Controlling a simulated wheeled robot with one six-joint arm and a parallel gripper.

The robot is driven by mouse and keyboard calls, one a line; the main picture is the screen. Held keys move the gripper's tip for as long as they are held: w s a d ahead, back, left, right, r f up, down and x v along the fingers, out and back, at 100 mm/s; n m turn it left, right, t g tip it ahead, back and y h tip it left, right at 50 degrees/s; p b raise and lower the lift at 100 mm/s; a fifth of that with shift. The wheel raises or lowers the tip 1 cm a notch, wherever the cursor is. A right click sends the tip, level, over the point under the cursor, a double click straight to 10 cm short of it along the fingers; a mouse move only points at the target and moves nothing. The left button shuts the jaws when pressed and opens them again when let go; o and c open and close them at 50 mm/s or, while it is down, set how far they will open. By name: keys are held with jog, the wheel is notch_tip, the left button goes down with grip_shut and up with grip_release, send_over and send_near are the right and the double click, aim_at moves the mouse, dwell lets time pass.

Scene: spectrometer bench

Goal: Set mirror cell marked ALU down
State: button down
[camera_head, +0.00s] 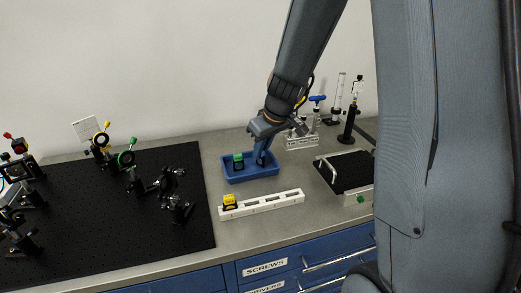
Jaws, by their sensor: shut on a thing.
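My gripper (262,154) points down over the right part of a blue tray (250,179). It is shut on a small dark thing, likely a mirror cell, mostly hidden by the fingers. I cannot tell whether that thing touches the tray floor. A green-topped cell (238,160) stands in the tray just left of my gripper. A yellow-topped cell (229,201) sits at the left end of a white slotted rack (262,205) in front of the tray. No ALU marking is readable at this size.
A black breadboard (110,220) with several optic mounts fills the left of the bench. A metal-framed box with a dark top (347,172) stands right. Behind it are a clear glass-like stand (300,138) and a black post (349,125). Rack slots right of the yellow cell look empty.

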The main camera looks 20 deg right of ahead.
jog(key=shift+f, duration=0.1)
jog(key=c, duration=1.8)
grip_release()
jog(key=shift+r, duration=0.2)
jog(key=b+v, duration=0.2)
jog(key=v, duration=1)
jog(key=shift+s+f, duration=0.1)
jog(key=shift+s, duration=0.05)
